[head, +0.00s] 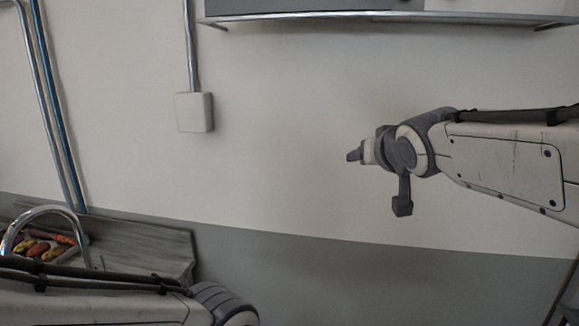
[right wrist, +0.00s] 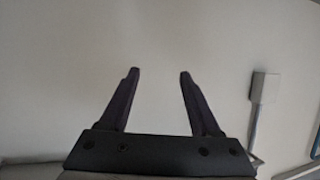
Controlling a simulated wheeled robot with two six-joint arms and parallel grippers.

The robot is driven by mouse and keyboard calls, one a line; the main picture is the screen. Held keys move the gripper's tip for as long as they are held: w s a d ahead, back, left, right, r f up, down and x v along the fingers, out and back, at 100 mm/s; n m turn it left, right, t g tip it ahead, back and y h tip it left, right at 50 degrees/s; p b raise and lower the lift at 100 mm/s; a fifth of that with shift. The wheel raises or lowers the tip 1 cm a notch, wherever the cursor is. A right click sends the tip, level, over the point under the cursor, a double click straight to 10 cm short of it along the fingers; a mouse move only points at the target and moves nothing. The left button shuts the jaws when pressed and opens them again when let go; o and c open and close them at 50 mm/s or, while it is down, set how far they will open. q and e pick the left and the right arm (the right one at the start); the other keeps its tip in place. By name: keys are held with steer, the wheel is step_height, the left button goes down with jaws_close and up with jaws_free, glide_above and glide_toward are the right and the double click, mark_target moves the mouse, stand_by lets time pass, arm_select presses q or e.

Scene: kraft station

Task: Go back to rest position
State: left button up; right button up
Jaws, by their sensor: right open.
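My right arm reaches in from the right of the head view, and its gripper (head: 355,154) points left in front of the bare wall, apart from everything. In the right wrist view the right gripper (right wrist: 159,73) has its two dark fingers spread, with nothing between them. My left arm shows only as a link and a rounded joint at the bottom left of the head view. The left gripper is not seen.
A wall box (head: 195,112) with a conduit and a shelf (head: 380,18) are above. The wall between is clear.

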steer(key=s+a+f+n+g+y, duration=0.15)
steer(key=s+a+f+g, duration=0.3)
steer(key=s+f, duration=0.45)
steer(key=s+a+f+n+g+y, duration=0.1)
steer(key=s+a+f+n+g, duration=0.2)
steer(key=s+a+f, duration=0.5)
steer(key=s+d+f+n+g+h, duration=0.1)
steer(key=s+f+n+g, duration=0.2)
steer(key=s+f+g, duration=0.3)
steer(key=s+f, duration=0.5)
steer(key=s, duration=0.3)
steer(key=shift+s+d+f+h, duration=0.15)
steer(key=shift+s+d+h, duration=0.2)
steer(key=shift+d, duration=0.05)
stand_by(1.1)
